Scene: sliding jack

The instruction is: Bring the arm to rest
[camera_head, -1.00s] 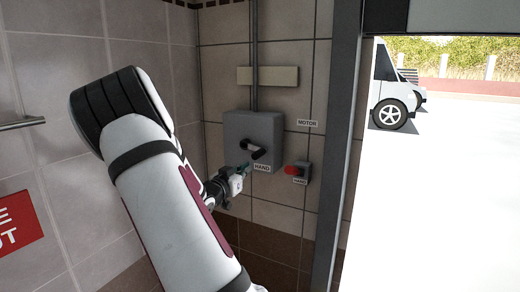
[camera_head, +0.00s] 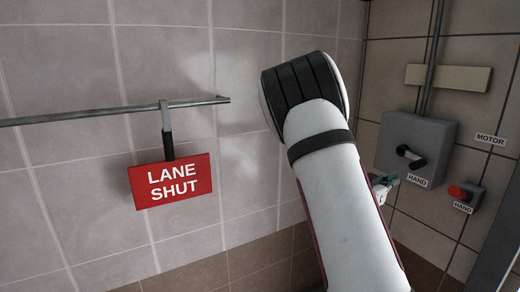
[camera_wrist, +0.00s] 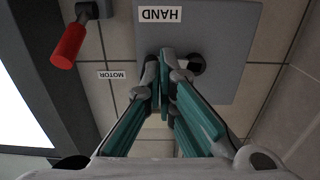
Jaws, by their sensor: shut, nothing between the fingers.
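My arm (camera_head: 335,180) is raised in the head view, reaching past the corner toward a grey switch box (camera_head: 432,135). My gripper (camera_head: 388,181) shows only in part there, behind the arm, just in front of the box's lower left. In the wrist view my gripper (camera_wrist: 165,68) has its teal fingers closed together at the tips with nothing held. The box's face (camera_wrist: 235,30) appears upside down just beyond them. The box has a black handle (camera_head: 411,157) and a HAND label (camera_head: 418,180).
A small box with a red knob (camera_head: 458,193) sits right of the switch box, below a MOTOR label (camera_head: 490,139). A red LANE SHUT sign (camera_head: 171,182) hangs from a wall rail (camera_head: 95,115) at left. A dark post (camera_head: 500,225) stands at right.

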